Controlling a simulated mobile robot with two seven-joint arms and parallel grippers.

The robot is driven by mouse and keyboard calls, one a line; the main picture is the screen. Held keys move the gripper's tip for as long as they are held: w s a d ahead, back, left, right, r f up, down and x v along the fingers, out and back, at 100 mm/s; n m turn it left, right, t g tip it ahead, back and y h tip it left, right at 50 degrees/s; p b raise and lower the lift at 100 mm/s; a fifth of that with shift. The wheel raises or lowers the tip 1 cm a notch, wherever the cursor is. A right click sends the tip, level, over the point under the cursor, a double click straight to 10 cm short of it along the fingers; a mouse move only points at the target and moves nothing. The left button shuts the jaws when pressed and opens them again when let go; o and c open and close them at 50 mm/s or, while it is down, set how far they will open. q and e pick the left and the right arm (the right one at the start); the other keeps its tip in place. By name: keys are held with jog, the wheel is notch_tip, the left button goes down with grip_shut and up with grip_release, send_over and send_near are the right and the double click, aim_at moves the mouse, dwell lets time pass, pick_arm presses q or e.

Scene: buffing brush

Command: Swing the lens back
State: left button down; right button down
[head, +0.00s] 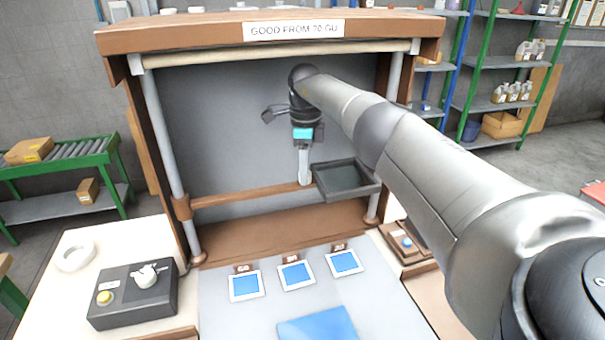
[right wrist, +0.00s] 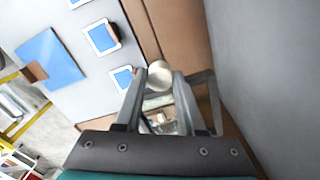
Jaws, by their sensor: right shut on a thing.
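The lens (head: 347,180) is a dark rectangular pane in a deep grey frame, at the right end of a brown horizontal bar (head: 245,194) in front of the booth's grey back panel. My right gripper (head: 304,178) points down at the lens's left edge, where the bar meets the frame. In the right wrist view its two fingers are shut on a pale round knob (right wrist: 158,73), with part of the lens frame (right wrist: 214,103) beside and behind them. The fingers hide the sides of the knob. My left gripper is not in view.
The bar is carried by the booth's left post (head: 163,150); the right post (head: 372,208) stands near the lens. Three small blue-faced cards (head: 296,273) and a larger blue pad (head: 318,326) lie on the table below. A black control box (head: 133,296) stands at left.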

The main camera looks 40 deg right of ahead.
jog(key=shift+w+d+r, duration=0.1)
jog(key=shift+w+r, duration=0.1)
dwell(0.4)
jog(key=c, duration=0.5)
grip_release()
jog(key=shift+w+f, duration=0.1)
jog(key=shift+c, duration=0.2)
jog(key=shift+o, duration=0.2)
